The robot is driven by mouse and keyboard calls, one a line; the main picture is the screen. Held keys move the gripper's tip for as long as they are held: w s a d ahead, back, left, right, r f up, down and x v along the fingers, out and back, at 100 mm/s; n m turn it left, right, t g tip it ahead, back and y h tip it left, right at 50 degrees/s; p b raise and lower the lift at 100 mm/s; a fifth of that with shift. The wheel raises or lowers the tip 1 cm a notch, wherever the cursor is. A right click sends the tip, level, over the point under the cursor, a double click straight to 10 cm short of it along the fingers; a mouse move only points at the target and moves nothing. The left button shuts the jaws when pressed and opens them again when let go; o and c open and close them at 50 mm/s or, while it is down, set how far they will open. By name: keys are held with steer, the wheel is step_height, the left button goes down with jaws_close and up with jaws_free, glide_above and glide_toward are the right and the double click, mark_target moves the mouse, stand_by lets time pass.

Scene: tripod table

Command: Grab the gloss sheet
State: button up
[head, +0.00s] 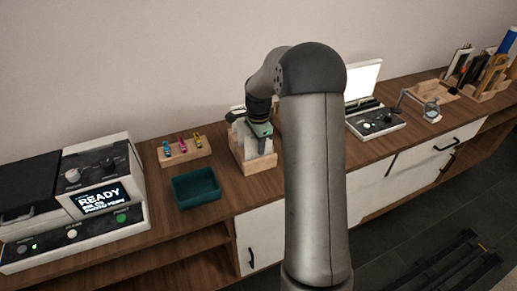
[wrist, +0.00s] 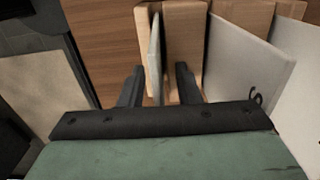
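A thin pale sheet (wrist: 154,55) stands on edge in a slot of a wooden rack (wrist: 186,45) in the wrist view. My gripper (wrist: 157,70) is open, with one dark finger on each side of this sheet and visible gaps between. A wider white sheet (wrist: 245,60) with a partly visible dark letter stands in the rack to the right; its lettering is cut off. I cannot tell from the lettering which sheet is the gloss one. In the head view my gripper (head: 259,133) is over the rack (head: 258,165), and my arm hides its right part.
A teal tray (head: 197,188) and a wooden block with small coloured items (head: 184,153) stand left of the rack. A printer-like machine (head: 85,200) is at far left. A white device with a lit panel (head: 375,120) stands right of my arm.

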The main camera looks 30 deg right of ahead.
jaws_close()
